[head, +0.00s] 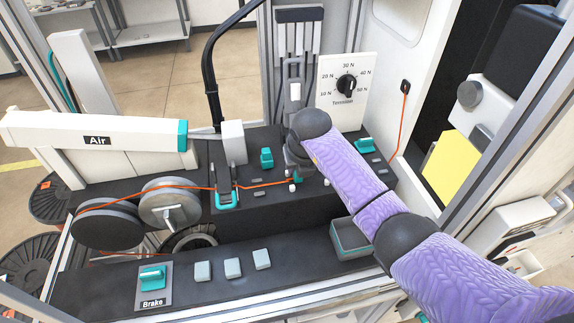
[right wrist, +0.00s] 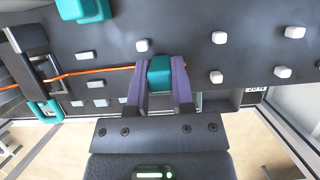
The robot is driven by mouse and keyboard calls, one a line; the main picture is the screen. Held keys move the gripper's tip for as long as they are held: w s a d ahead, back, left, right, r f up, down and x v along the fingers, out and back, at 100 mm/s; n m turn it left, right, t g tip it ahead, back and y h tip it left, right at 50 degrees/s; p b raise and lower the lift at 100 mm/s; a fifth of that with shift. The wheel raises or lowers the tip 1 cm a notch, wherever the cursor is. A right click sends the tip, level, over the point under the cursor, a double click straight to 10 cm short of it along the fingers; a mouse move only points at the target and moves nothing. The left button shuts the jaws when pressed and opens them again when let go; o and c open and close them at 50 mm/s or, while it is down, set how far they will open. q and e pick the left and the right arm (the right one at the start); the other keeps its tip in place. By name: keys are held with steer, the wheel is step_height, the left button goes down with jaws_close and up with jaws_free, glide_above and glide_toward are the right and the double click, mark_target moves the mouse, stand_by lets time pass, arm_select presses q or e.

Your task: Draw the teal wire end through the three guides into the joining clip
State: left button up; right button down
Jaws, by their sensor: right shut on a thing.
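The teal wire end (right wrist: 159,73) is held between the fingers of my right gripper (right wrist: 158,88), a little above the black deck. The orange wire (head: 262,184) runs left from it to a teal-footed upright (head: 226,198) and on to the grey wheels. In the head view my right gripper (head: 296,174) is mostly hidden under its wrist. Pairs of white pegs, possibly the guides, stand around and right of the gripper; one is a peg (right wrist: 219,37) in the wrist view. A teal block (head: 364,146), possibly the joining clip, sits farther right. My left gripper is out of view.
Another teal block (head: 267,157) stands behind the wire. A tension dial panel (head: 347,88) rises at the back. A second orange wire (head: 402,130) hangs at the right. An open grey bin (head: 345,238), several grey buttons and a brake switch (head: 152,276) are in front.

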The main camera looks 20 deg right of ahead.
steer(key=shift+s+d, duration=0.15)
steer(key=shift+d, duration=2.05)
steer(key=shift+s+d+b, duration=0.2)
steer(key=shift+d+b, duration=0.55)
steer(key=shift+d, duration=3.05)
steer(key=shift+s+d+b, duration=0.1)
steer(key=shift+d+b, duration=0.4)
steer(key=shift+d, duration=0.95)
steer(key=shift+s+d+f+b, duration=0.1)
steer(key=shift+d+b, duration=0.9)
steer(key=shift+d, duration=1.05)
steer(key=shift+d+b, duration=0.3)
steer(key=shift+d, duration=0.4)
steer(key=shift+f, duration=0.2)
